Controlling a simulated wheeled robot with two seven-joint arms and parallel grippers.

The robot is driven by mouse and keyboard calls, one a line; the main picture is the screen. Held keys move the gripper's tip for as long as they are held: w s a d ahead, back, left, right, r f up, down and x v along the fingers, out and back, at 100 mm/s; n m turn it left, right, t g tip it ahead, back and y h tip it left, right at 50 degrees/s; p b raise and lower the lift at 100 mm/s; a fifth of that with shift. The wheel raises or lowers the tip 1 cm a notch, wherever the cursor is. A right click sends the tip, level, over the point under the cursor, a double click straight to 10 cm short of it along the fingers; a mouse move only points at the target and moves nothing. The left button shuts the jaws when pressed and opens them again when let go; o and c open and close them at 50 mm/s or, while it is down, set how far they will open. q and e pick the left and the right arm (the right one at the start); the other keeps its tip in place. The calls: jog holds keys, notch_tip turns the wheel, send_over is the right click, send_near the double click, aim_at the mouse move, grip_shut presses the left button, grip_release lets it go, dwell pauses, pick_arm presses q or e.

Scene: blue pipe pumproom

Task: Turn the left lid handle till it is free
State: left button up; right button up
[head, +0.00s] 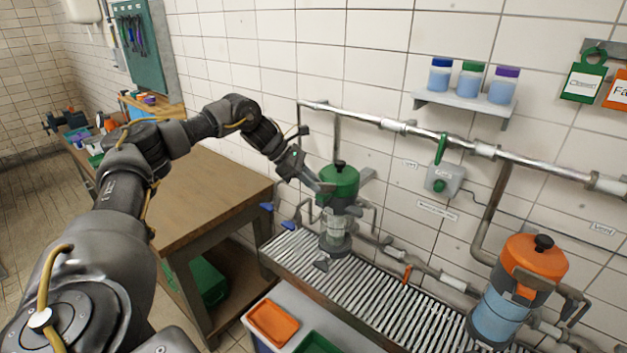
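The left canister has a green lid (341,181) with a black knob (340,164) on top and a clear lower body (335,243). It stands upright over the slatted grate by the wall. My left gripper (318,186) reaches in from the left, with its fingertips at the left side of the green lid. I cannot tell whether they touch it or its handle. The fingers are small and seen from the side, so their opening is unclear. The lid's handle is hard to make out there. My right gripper is not in view.
An orange-lidded canister (535,257) holding blue liquid stands at the right. A metal pipe (450,142) runs along the wall above the slatted grate (385,308). A wooden workbench (205,190) stands at the left. An orange tray (272,322) lies in front. Jars stand on a shelf (465,104).

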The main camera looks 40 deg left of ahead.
pick_arm(q)
jog(key=shift+w+d+f, duration=0.1)
jog(key=shift+f, duration=0.15)
grip_shut()
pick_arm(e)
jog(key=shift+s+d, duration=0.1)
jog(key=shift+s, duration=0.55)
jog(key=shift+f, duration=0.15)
